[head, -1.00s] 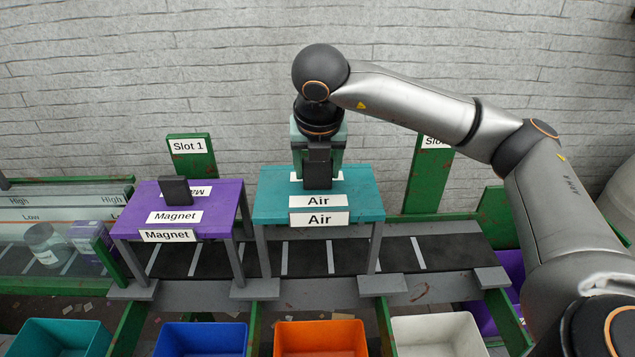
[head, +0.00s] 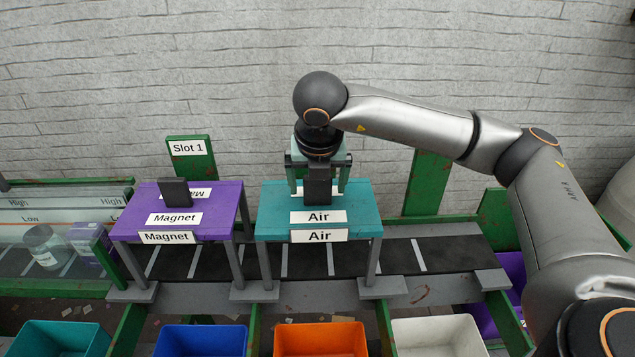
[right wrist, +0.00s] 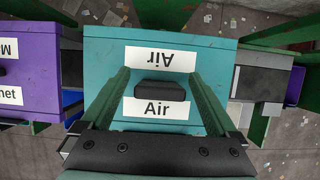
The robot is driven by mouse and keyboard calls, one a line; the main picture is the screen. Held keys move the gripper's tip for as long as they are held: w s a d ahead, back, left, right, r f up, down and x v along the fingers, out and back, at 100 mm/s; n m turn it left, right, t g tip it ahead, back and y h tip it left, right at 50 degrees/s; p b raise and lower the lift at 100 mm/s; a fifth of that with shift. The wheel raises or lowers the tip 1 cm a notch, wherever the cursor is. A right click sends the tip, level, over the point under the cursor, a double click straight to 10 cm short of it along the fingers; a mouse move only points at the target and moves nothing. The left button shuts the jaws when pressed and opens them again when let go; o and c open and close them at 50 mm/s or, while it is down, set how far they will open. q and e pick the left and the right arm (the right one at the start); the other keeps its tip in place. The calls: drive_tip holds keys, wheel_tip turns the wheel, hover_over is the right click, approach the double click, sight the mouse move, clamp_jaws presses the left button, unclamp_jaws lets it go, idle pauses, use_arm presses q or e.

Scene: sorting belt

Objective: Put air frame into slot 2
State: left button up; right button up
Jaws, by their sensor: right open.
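The air frame (head: 272,218) is a teal table-like frame with "Air" labels, a dark handle on top and grey legs. It stands over the belt to the right of the magnet frame, with its legs down at the grey base blocks. In the right wrist view its teal top (right wrist: 105,60) fills the middle. My right gripper (head: 318,190) is open, its fingers on either side of the dark handle (right wrist: 163,91) with gaps between. The slot 2 sign is hidden behind my right arm; its green post (head: 427,185) shows. My left gripper is not in view.
The purple magnet frame (head: 139,222) stands close on the left, by the Slot 1 sign (head: 188,148). The dark belt (head: 445,256) is clear to the right. Teal, blue, orange (head: 320,340) and white (head: 437,336) bins line the front.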

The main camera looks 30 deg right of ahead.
drive_tip(key=shift+r, duration=0.25)
drive_tip(key=p+v, duration=0.1)
drive_tip(key=v, duration=1)
drive_tip(key=shift+s+r, duration=0.15)
drive_tip(key=shift+r, duration=0.15)
drive_tip(key=shift+a, duration=0.1)
